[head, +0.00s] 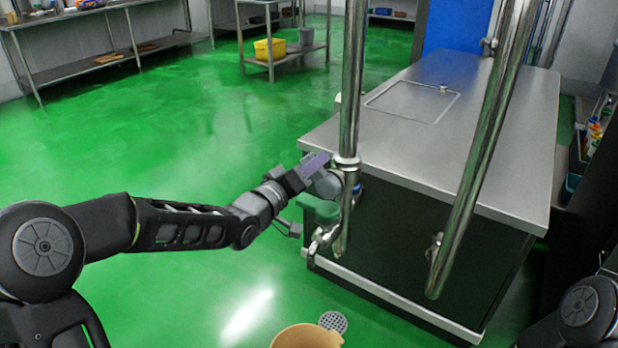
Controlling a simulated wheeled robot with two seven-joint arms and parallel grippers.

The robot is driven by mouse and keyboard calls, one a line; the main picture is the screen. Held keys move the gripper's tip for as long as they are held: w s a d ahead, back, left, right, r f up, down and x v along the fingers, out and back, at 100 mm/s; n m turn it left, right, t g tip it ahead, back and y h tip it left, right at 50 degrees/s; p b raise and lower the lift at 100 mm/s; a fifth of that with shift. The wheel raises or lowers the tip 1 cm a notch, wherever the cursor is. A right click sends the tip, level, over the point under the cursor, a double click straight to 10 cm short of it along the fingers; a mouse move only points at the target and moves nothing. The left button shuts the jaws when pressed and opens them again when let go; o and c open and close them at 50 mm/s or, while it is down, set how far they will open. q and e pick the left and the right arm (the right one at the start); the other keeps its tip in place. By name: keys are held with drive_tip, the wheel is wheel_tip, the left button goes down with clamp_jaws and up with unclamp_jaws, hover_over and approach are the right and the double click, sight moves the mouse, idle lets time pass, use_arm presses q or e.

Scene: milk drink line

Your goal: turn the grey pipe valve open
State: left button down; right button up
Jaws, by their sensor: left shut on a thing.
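The grey pipe valve (328,185) sits on the left side of the upright steel pipe (350,90), near the front left corner of the steel-topped counter. My left gripper (314,172) reaches it from the left and is shut on it. The fingers and wrist hide part of the valve, so how far it is turned cannot be told. A green part (319,208) shows just below the gripper, beside the same pipe. My right gripper is out of view.
A steel-topped counter (440,130) stands behind the pipe. A second, slanted steel pipe (480,160) is to the right. A tan container (306,337) and a floor drain (333,322) are below. The green floor at left is clear, with a yellow bin (269,49) far back.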

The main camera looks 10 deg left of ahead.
sight(328, 177)
use_arm(q)
drive_tip(key=d+m+b, duration=0.1)
drive_tip(key=m+b, duration=0.1)
drive_tip(key=d+m+b, duration=0.1)
drive_tip(key=m+b, duration=0.1)
drive_tip(key=b, duration=0.1)
drive_tip(key=s+d+r+m+b, duration=0.1)
drive_tip(key=m+b, duration=0.1)
drive_tip(key=m, duration=0.1)
drive_tip(key=shift+s+d+r+m+b, duration=0.25)
drive_tip(key=shift+d+m+b, duration=0.2)
drive_tip(key=shift+m+b, duration=0.7)
drive_tip(key=c, duration=1)
unclamp_jaws()
drive_tip(key=shift+o, duration=0.2)
drive_tip(key=shift+s+r, duration=0.1)
drive_tip(key=p+v, duration=0.1)
drive_tip(key=v, duration=0.6)
drive_tip(key=shift+s+p, duration=0.3)
drive_tip(key=shift+p, duration=0.05)
